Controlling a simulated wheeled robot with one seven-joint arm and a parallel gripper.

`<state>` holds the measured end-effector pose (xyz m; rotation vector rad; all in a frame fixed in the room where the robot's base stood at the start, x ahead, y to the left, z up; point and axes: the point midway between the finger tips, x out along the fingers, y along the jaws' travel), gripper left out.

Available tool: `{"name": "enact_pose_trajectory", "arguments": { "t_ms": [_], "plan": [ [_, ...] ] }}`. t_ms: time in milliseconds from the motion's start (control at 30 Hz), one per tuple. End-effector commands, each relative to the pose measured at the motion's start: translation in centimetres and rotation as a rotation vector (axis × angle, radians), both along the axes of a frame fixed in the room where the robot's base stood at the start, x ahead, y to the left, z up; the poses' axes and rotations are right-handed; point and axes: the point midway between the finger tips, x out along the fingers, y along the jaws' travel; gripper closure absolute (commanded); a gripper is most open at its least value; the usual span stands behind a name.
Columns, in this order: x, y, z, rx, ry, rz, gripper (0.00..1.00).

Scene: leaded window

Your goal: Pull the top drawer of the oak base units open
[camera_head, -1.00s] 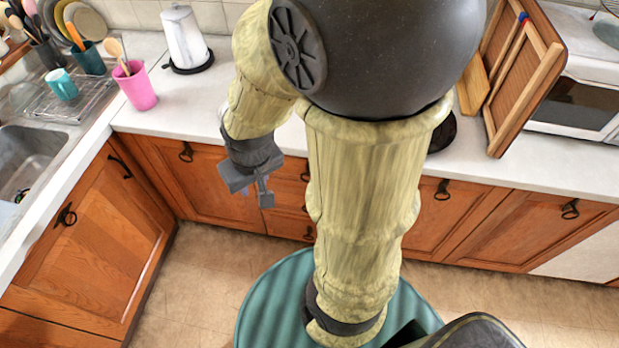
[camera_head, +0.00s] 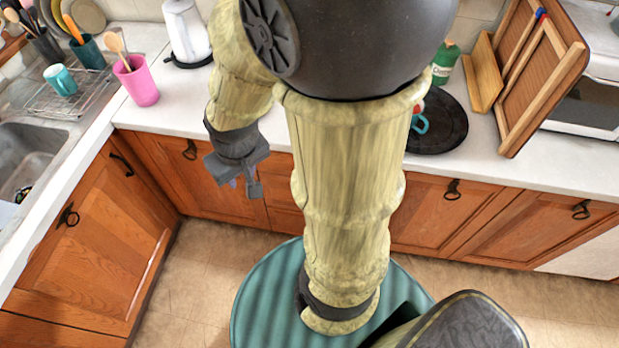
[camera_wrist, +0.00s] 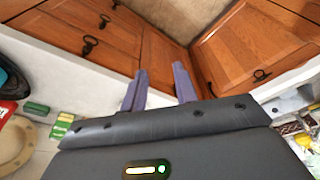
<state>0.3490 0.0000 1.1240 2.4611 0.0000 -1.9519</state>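The oak base units (camera_head: 225,195) run under the white counter. In the wrist view, which looks upside down, a stack of drawers stands at left. The top drawer (camera_wrist: 115,52), nearest the counter, looks shut, with a dark ring handle (camera_wrist: 90,45). In the head view, my arm hides most of the drawer stack and its handles. My gripper (camera_head: 245,184) hangs in front of the unit fronts, to the left of the stack. In the wrist view my gripper (camera_wrist: 160,88) has its two fingers apart with nothing between them. The handle lies left of both fingers, apart from them.
The counter (camera_head: 170,110) edge runs close by my gripper. A pink cup (camera_head: 138,82) and a white kettle (camera_head: 186,35) stand on it at left. A black plate (camera_head: 445,128) and wooden boards (camera_head: 540,80) are at right. Cabinet doors (camera_head: 95,225) with a ring pull stand at left.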

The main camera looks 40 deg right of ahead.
Motion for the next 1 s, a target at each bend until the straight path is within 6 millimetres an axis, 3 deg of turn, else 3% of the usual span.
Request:
{"name": "enact_pose_trajectory", "arguments": {
  "t_ms": [233,367,467,667,1000],
  "plan": [
    [0.0,0.0,-0.1,0.0,0.002,0.002,0.71],
    [0.1,0.0,-1.3,-0.017,0.038,0.052,0.71],
    [0.2,-0.2,-3.5,-0.053,0.113,0.154,0.71],
    [0.2,-0.8,-10.1,-0.158,0.365,0.509,0.71],
    [0.7,-4.0,-20.6,-0.3,0.879,1.152,0.71]
  ]
}}
